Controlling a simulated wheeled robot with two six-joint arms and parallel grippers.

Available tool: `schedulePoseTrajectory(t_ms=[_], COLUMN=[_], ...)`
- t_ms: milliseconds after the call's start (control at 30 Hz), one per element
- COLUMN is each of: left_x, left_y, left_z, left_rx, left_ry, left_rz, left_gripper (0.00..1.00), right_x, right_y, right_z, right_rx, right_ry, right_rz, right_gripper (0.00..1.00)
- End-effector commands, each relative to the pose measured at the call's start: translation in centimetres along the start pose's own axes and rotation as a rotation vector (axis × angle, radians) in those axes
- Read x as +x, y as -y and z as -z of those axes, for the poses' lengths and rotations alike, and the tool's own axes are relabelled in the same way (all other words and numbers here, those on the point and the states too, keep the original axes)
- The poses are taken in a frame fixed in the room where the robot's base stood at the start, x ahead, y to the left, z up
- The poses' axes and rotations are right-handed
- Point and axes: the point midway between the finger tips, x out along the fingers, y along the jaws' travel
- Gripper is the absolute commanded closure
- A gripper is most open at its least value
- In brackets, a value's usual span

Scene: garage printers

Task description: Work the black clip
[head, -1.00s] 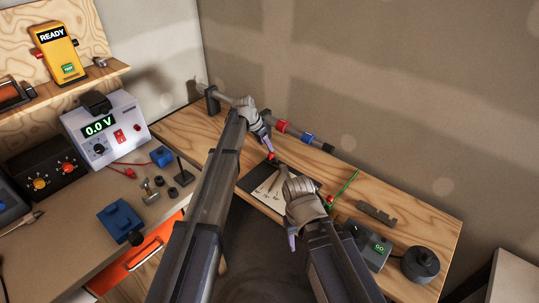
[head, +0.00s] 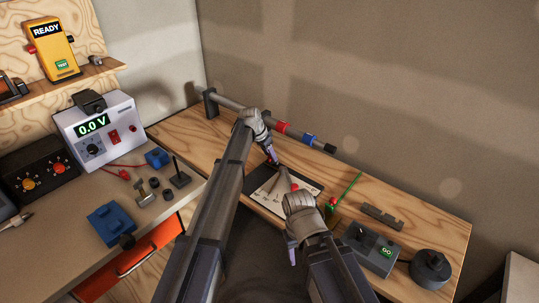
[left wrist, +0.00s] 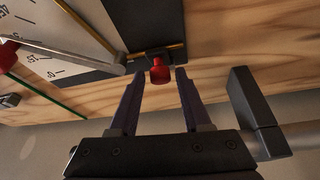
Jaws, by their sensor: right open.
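A small dark piece with a red knob (left wrist: 160,72) sits at the edge of the dial board (left wrist: 92,70) in the left wrist view. I cannot tell for sure that this dark piece is the black clip. My left gripper (left wrist: 156,78) is open, with one finger on each side of the red knob, and I cannot tell whether they touch it. In the head view, my left gripper (head: 271,156) is at the board's far edge and partly hides the knob. My right gripper (head: 291,252) is open and empty at the board's near side.
A rod with a red ring (head: 281,127) and a blue ring (head: 308,140) runs behind the board. A green stick (head: 347,190), a GO box (head: 372,249) and a dark round knob (head: 430,267) are on the right. A voltage meter (head: 100,125) stands on the left bench.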

Motion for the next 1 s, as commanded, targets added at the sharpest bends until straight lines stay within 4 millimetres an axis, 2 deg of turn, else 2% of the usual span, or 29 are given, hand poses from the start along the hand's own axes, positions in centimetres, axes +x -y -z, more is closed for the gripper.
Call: schedulePoseTrajectory(t_ms=[67, 400, 733, 900, 1000], left_x=[0.0, 0.0, -0.1, 0.0, 0.3], left_y=[0.0, 0.0, 0.1, 0.6, 0.7], left_z=[0.0, 0.0, 0.3, 2.2, 2.5], left_rx=[0.000, 0.000, -0.001, -0.010, -0.021], left_ry=[0.000, 0.000, 0.018, 0.190, 0.299], left_rz=[0.000, 0.000, -0.003, -0.029, -0.044], left_gripper=[0.62, 1.00, 1.00, 1.00, 1.00], right_x=[0.0, 0.0, -0.3, -2.0, -2.1], right_y=[0.0, 0.0, 0.0, -0.2, -0.2], right_z=[0.0, 0.0, 0.0, -0.1, -0.1], right_rx=[0.000, 0.000, 0.000, 0.000, 0.000], right_ry=[0.000, 0.000, 0.000, 0.000, 0.000], right_rz=[0.000, 0.000, 0.000, 0.000, 0.000], right_gripper=[0.50, 0.50, 0.50, 0.50, 0.50])
